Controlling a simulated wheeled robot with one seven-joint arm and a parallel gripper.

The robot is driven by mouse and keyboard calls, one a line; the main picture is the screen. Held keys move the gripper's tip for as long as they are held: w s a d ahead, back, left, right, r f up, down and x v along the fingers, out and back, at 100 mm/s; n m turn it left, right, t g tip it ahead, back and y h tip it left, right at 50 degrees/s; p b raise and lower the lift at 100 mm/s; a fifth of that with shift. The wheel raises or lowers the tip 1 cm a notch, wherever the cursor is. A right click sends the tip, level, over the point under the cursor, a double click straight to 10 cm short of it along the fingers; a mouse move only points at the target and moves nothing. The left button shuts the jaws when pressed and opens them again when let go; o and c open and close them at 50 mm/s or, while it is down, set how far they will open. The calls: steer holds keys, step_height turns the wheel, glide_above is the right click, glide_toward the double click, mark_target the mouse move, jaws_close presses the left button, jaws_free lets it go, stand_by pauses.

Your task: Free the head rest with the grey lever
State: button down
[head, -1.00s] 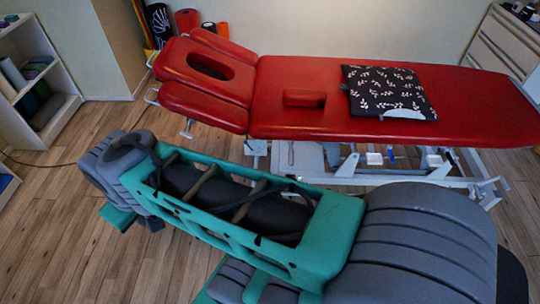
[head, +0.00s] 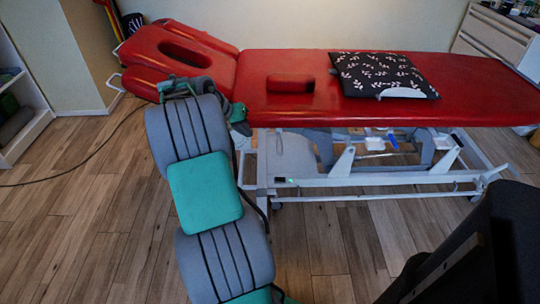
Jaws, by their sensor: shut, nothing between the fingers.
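The red head rest (head: 151,45) with its oval face hole (head: 188,53) is at the upper left, at the left end of the red treatment couch (head: 470,92). Its near side pad (head: 139,83) is partly covered by my arm. The end of my arm overlaps the near right corner of the head rest in the picture; I cannot tell whether they touch. My gripper's fingers do not show, hidden behind my arm. The grey lever under the head rest is hidden behind my arm too.
A black patterned cushion (head: 375,72) lies on the couch. The white couch frame (head: 345,181) stands below it. A black cable (head: 85,160) runs over the wooden floor at left. A white shelf (head: 30,128) is at far left, drawers (head: 490,42) at upper right.

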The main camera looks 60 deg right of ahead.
mark_target(279, 142)
steer(key=shift+r, duration=0.2)
steer(key=s+r+b+x, duration=0.1)
steer(key=s+b+x, duration=0.1)
steer(key=x, duration=1)
steer(key=shift+s+d+b, duration=0.3)
steer(key=shift+s+b, duration=0.1)
steer(key=shift+b, duration=0.15)
steer(key=shift+s+n, duration=0.15)
steer(key=shift+n, duration=0.15)
